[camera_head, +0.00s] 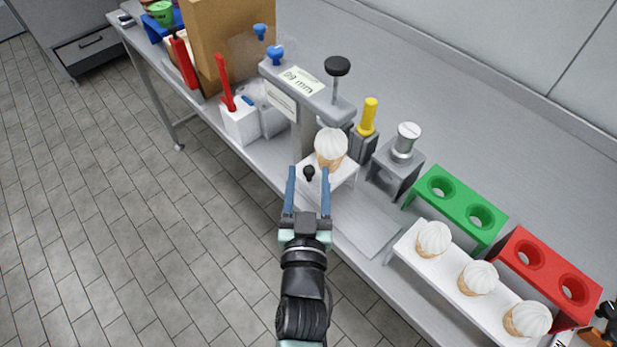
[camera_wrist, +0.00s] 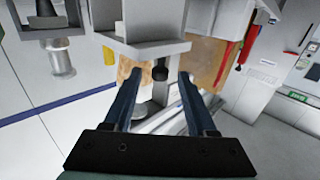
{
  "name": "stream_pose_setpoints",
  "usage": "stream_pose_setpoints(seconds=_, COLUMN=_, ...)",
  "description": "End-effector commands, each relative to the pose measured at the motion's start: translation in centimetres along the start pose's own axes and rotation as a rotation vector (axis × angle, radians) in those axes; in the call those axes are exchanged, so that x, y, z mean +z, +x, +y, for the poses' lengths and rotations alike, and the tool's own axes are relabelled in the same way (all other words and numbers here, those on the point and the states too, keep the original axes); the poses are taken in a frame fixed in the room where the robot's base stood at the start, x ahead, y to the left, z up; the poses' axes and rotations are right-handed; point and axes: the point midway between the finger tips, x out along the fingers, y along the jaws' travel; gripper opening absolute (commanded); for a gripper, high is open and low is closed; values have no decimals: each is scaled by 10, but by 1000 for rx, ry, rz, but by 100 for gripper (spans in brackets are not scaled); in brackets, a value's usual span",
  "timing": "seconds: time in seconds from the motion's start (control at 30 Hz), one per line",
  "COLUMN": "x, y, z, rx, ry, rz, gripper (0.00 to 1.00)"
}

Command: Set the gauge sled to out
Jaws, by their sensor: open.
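The gauge sled (camera_head: 341,180) is a white block with a small black knob (camera_head: 309,172) on its front. A cone with a white swirl (camera_head: 331,146) stands on the sled, under the grey gauge frame (camera_head: 318,101). My gripper (camera_head: 308,178) is open and empty. Its two blue fingers lie either side of the knob in the head view. In the wrist view, the knob (camera_wrist: 160,71) shows between the fingertips of my gripper (camera_wrist: 160,78), below the white sled (camera_wrist: 143,46). I cannot tell whether either finger touches the knob.
The gauge frame has a black-topped post (camera_head: 337,67). A yellow-handled tool (camera_head: 368,115) and a grey stand with a metal cylinder (camera_head: 405,142) are to its right. Green (camera_head: 459,203) and red (camera_head: 547,275) holders and a white cone rack (camera_head: 455,284) stand farther right. The bench front (camera_head: 365,228) has bare room.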

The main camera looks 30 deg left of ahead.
Motion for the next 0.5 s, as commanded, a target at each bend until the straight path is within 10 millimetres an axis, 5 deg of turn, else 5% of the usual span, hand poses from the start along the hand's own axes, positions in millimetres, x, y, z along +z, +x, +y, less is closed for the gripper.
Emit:
stream_pose_setpoints(seconds=0.03, x=0, y=0, z=0, rx=0, ry=0, rz=0, gripper=55)
stream_pose_setpoints(seconds=0.33, x=0, y=0, z=0, rx=0, ry=0, rz=1, gripper=1)
stream_pose_setpoints(seconds=0.5, x=0, y=0, z=0, rx=0, ry=-1, rz=1, gripper=0)
